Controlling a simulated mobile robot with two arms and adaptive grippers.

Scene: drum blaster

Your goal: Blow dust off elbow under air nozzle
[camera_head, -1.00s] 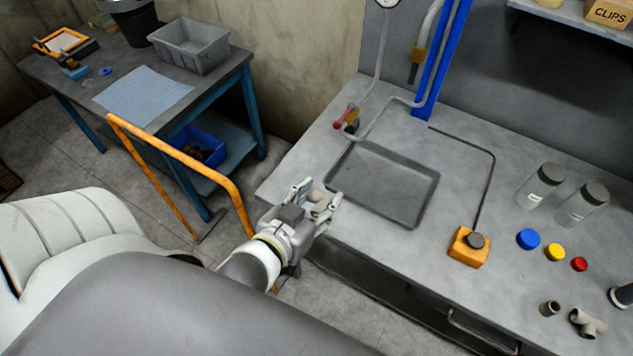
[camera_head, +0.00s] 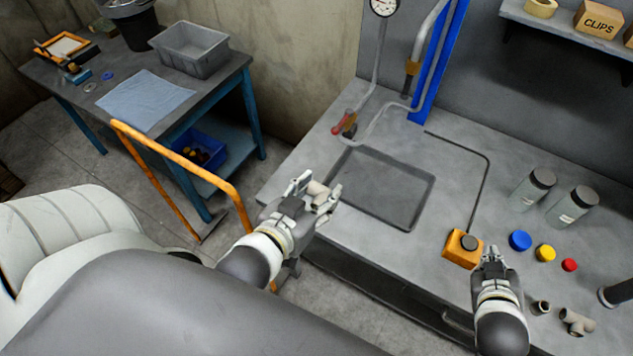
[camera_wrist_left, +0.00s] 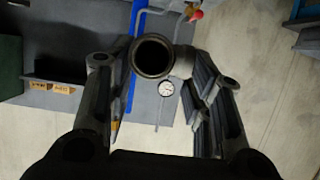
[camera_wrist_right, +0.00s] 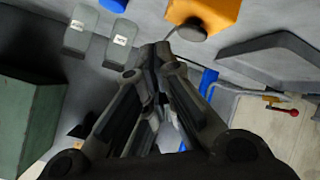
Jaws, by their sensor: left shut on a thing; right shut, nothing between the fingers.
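My left gripper (camera_head: 321,192) is shut on the grey pipe elbow (camera_head: 315,188), held at the bench's front left edge, left of the dark tray. In the left wrist view the elbow (camera_wrist_left: 153,57) shows its round open end between the fingers. The air nozzle (camera_head: 411,68), a grey bent pipe with a brownish end, hangs beside the blue post, behind and above the tray; the elbow is apart from it. My right gripper (camera_head: 491,252) is shut and empty, just right of the orange box (camera_head: 461,250) with a dark round button (camera_head: 469,242). Dust cannot be made out.
The shallow dark tray (camera_head: 424,208) lies on the bench. Two jars (camera_head: 533,190), blue (camera_head: 520,241), yellow (camera_head: 545,253) and red (camera_head: 569,265) caps, and pipe fittings (camera_head: 577,322) stand to the right. A red-handled valve (camera_head: 340,124) is behind the tray. An orange rail (camera_head: 180,155) stands left.

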